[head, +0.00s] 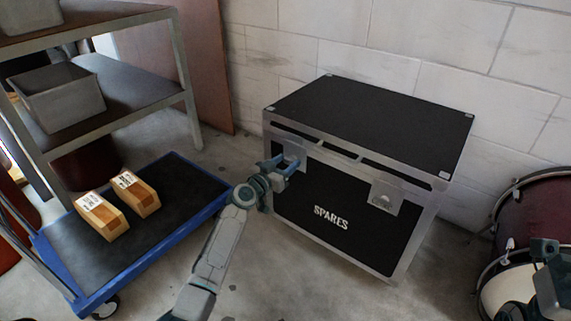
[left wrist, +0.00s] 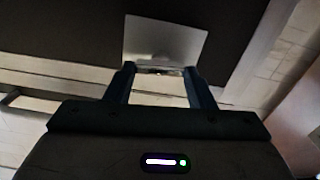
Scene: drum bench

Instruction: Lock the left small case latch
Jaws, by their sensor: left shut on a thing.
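The black case (head: 340,205) with pale metal edges and "SPARES" on its front stands on the floor. Its left latch, on a pale plate (left wrist: 165,40), is mostly covered by my left gripper (head: 284,166) in the head view. In the left wrist view the two fingers of my left gripper (left wrist: 160,78) stand either side of a small latch part (left wrist: 158,69) at the plate's edge, shut on it. The right latch (head: 384,193) sits on its own plate. Part of my right arm shows at the lower right; its jaws are unclear.
Dark gaps show beneath the front edge of the lid (head: 375,115). Drums (head: 535,215) stand at right. A wall is close behind the case.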

